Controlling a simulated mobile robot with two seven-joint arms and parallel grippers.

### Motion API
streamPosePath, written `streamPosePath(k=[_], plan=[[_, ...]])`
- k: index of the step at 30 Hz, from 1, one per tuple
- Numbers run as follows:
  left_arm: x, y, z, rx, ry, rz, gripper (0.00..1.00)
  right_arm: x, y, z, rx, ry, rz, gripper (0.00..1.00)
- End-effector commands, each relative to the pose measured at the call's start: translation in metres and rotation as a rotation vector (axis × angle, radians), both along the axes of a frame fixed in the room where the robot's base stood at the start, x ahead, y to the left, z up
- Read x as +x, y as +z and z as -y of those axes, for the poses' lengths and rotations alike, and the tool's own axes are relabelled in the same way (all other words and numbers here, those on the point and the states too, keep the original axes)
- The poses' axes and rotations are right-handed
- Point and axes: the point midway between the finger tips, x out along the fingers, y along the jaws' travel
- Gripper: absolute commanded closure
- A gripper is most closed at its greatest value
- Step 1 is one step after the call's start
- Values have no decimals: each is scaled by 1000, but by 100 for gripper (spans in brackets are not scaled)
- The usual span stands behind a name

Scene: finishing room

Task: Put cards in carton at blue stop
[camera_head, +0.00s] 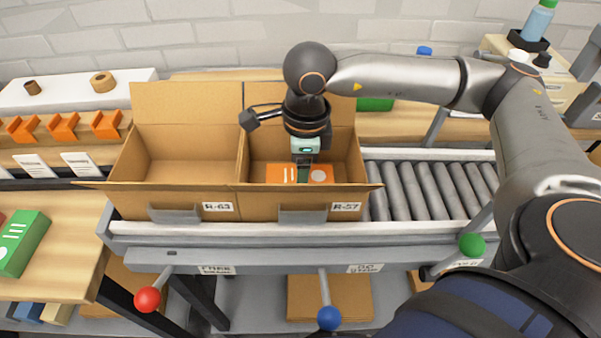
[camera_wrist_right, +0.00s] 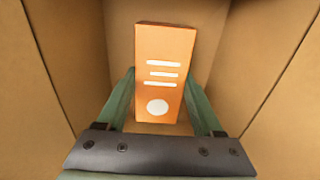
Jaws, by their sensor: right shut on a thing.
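My right gripper (camera_head: 303,177) reaches down into the right-hand carton (camera_head: 345,193), labelled R-57, behind the blue-knobbed stop lever (camera_head: 328,318). It is shut on an orange pack (camera_head: 285,173) with white stripes and a white dot. In the right wrist view the pack (camera_wrist_right: 158,65) stands between the green fingers, inside the carton walls. I cannot tell whether its underside touches the carton floor. The left-hand carton (camera_head: 185,195), labelled R-63, is open and looks empty. It sits behind the red-knobbed lever (camera_head: 147,298). My left gripper is not in view.
The roller conveyor (camera_head: 430,188) is clear right of the cartons. A green-knobbed lever (camera_head: 471,245) stands at the right. A green box (camera_head: 22,243) lies on the wooden table at the left. Orange holders (camera_head: 63,127) and tape rolls (camera_head: 103,81) are at the back left.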

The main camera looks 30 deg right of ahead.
Motion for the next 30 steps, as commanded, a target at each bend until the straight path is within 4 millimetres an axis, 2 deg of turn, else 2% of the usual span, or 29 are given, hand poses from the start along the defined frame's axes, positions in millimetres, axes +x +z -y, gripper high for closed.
streamPosePath(k=[11, 12, 19, 30], plan=[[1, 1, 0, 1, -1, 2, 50, 0, 1, 0, 1, 0, 1, 100], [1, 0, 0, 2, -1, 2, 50, 0, 1, 0, 1, 0, 1, 27], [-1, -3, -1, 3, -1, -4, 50, 0, 0, 0, 1, 0, 1, 2], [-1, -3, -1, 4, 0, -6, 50, 0, 0, 0, 1, 0, -1, 0]])
